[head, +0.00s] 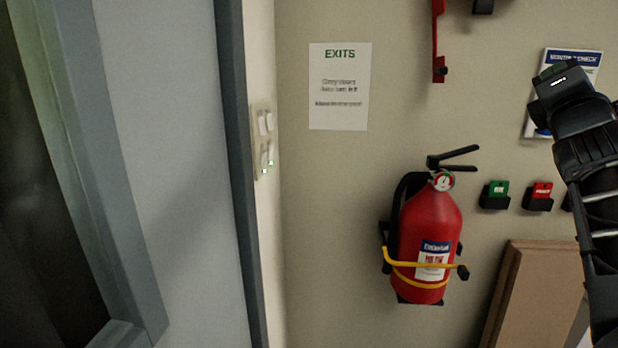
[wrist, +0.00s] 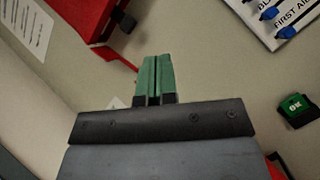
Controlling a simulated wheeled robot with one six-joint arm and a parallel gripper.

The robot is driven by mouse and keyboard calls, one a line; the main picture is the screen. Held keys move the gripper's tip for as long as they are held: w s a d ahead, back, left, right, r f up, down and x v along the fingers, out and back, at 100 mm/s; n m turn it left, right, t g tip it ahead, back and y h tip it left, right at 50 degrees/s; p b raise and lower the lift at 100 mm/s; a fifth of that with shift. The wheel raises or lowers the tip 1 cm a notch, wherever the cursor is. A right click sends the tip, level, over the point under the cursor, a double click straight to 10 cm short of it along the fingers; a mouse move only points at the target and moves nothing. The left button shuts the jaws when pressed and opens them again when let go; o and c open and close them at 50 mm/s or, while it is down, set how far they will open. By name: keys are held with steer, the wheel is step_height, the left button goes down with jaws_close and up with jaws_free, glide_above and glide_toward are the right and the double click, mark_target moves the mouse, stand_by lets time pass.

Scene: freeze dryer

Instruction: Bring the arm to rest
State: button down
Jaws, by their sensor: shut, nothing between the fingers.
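My gripper shows in the wrist view (wrist: 154,76), with its two green fingertips side by side and closed, and nothing between them. In the head view my dark arm (head: 590,150) rises along the right edge, with the wrist camera end near the top. The fingertips are not clearly seen in the head view. The arm is in front of the wall and overlaps a blue-headed notice there.
A red fire extinguisher (head: 428,240) with a yellow strap hangs on the wall. Green (head: 495,195) and red (head: 539,196) tags sit in black holders beside it. A brown board (head: 535,297) leans lower right. A grey door frame (head: 235,150) stands left.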

steer(key=w+a+f+m+g+y+p, duration=0.1)
steer(key=a+f+m+g+y+p, duration=0.1)
steer(key=a+f+m+g+p, duration=0.45)
steer(key=w+a+f+m+g+y+p, duration=0.2)
steer(key=a+f+m+g+p, duration=0.15)
steer(key=f+m, duration=0.5)
steer(key=s+a+f+m+g+y+p, duration=0.5)
steer(key=s+a+f+m+g+p, duration=0.2)
steer(key=s+a+f, duration=0.5)
step_height(320, 180, down, 4)
steer(key=s+g, duration=0.1)
steer(key=s, duration=0.1)
steer(key=shift+s+r+g, duration=0.15)
steer(key=shift+s+g, duration=0.2)
steer(key=shift+g, duration=0.05)
steer(key=shift+s, duration=0.1)
